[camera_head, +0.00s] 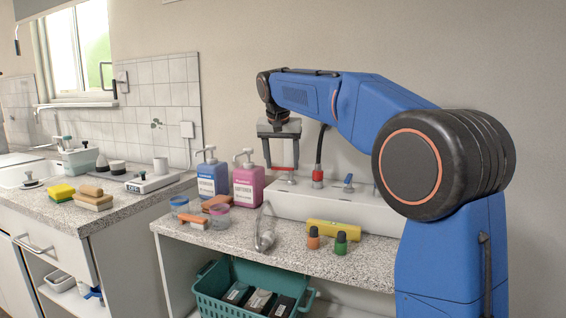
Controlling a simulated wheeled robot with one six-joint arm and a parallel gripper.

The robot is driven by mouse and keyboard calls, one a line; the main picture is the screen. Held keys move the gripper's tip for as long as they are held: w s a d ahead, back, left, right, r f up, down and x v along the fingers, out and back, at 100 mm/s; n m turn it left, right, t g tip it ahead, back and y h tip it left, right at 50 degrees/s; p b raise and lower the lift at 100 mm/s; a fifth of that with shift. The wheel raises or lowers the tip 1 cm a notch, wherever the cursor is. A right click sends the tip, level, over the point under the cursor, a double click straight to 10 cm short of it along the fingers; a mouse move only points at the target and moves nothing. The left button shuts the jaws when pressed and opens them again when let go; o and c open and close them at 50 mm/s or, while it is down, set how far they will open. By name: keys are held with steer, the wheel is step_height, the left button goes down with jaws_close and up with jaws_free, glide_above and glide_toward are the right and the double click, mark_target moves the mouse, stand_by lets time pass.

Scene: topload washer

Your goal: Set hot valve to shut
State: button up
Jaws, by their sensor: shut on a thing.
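A white supply box (305,205) stands at the back of the speckled worktop. A red handle (284,168), which looks like the hot valve, shows above a metal fitting at the box's left end. My gripper (283,166) points down from above, its fingers on either side of the red handle, shut on it. The handle seems to lie crosswise in the picture; its exact angle is hard to tell. A blue-handled valve (348,180) stands further right. A dark hose with a red collar (318,176) rises between the two valves.
Blue (207,180) and pink (248,184) pump bottles stand close left of my gripper. A yellow level (334,230), small orange (313,238) and green (341,243) bottles lie or stand in front. A teal basket (215,297) sits below.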

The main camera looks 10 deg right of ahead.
steer(key=shift+w+m+h, duration=0.2)
steer(key=shift+m+h, duration=0.1)
steer(key=shift+m, duration=0.5)
steer(key=o, duration=1)
steer(key=shift+g, duration=0.3)
steer(key=shift+o, duration=0.2)
steer(key=v, duration=1.7)
steer(key=shift+s+r, duration=0.15)
